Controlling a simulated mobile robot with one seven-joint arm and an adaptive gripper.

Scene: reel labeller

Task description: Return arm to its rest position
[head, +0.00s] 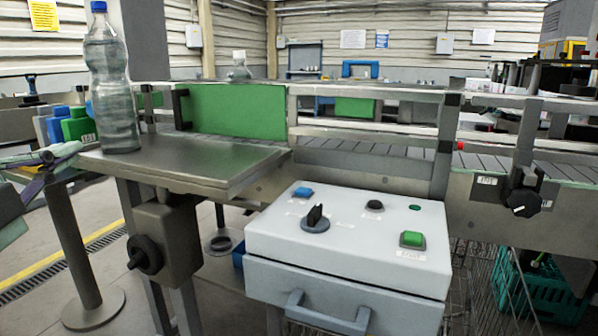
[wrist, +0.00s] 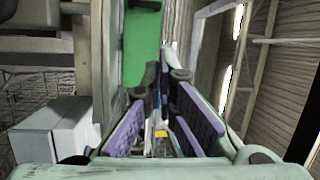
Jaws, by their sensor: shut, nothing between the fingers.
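My gripper (head: 62,152) shows at the left edge of the head view, with pale green links and purple pads. Its tips point right, towards the left edge of the grey metal plate (head: 190,172). In the wrist view my gripper (wrist: 158,95) fills the middle, its fingers converging at the tips with nothing held between them. Most of my arm is out of the head view.
A clear bottle (head: 108,85) stands on the plate, close to my gripper. A white control box (head: 350,235) with knob and buttons is at front centre. The railed conveyor (head: 390,160) and green panel (head: 235,110) lie behind. A slim post (head: 72,240) stands below my gripper.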

